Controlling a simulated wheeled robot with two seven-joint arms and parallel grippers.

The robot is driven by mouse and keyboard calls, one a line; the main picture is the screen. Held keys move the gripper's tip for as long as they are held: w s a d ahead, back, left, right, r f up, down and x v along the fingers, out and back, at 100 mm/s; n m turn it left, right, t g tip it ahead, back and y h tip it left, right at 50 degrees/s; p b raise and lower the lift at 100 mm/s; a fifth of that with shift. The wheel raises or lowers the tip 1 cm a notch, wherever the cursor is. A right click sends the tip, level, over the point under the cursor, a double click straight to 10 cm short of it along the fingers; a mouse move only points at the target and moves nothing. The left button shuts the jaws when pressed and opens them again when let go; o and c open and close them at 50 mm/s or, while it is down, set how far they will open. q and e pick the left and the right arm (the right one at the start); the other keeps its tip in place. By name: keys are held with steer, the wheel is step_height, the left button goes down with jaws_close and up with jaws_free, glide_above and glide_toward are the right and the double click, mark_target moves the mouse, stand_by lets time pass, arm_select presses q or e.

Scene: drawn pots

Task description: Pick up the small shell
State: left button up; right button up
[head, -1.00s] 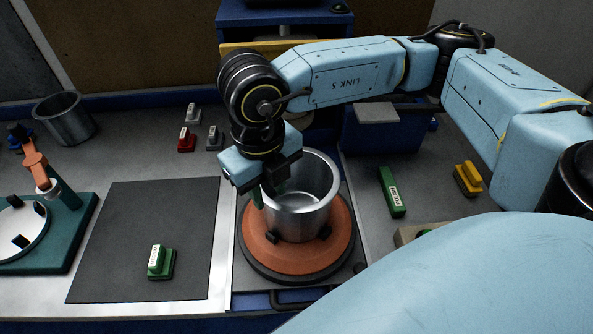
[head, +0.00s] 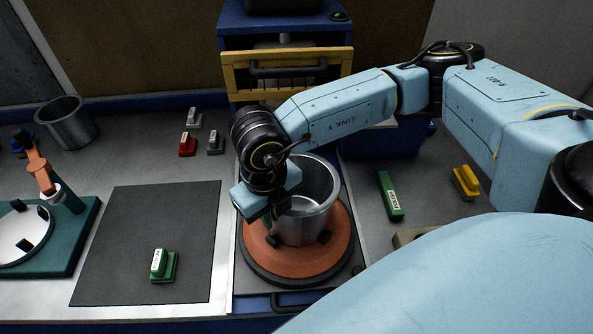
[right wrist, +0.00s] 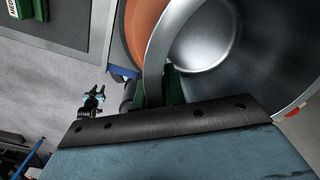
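A silver metal shell (head: 318,180), open at the top, stands upright on an orange round turntable (head: 335,250). A similar metal shell (head: 68,122) stands at the far left back; I cannot tell which one the task calls small. My right gripper (head: 271,238) is at the left wall of the shell on the turntable, pointing down. In the right wrist view, the shell's rim (right wrist: 157,50) runs between the fingers (right wrist: 150,90), one green finger inside and one outside. They look open, with some gap at the wall. My left gripper is out of view.
A black mat (head: 140,225) with a green stamp-like block (head: 162,266) lies left of the turntable. A teal fixture (head: 60,240) with an orange arm is further left. Small red (head: 187,144) and grey blocks stand behind; green (head: 390,196) and yellow blocks (head: 466,182) lie right. A yellow drawer front (head: 285,70) is behind.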

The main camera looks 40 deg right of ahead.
jaws_close()
steer(key=shift+w+r, duration=0.1)
steer(key=shift+r, duration=0.3)
step_height(320, 180, up, 9)
steer(key=shift+r+b, duration=0.15)
steer(key=shift+b, duration=0.5)
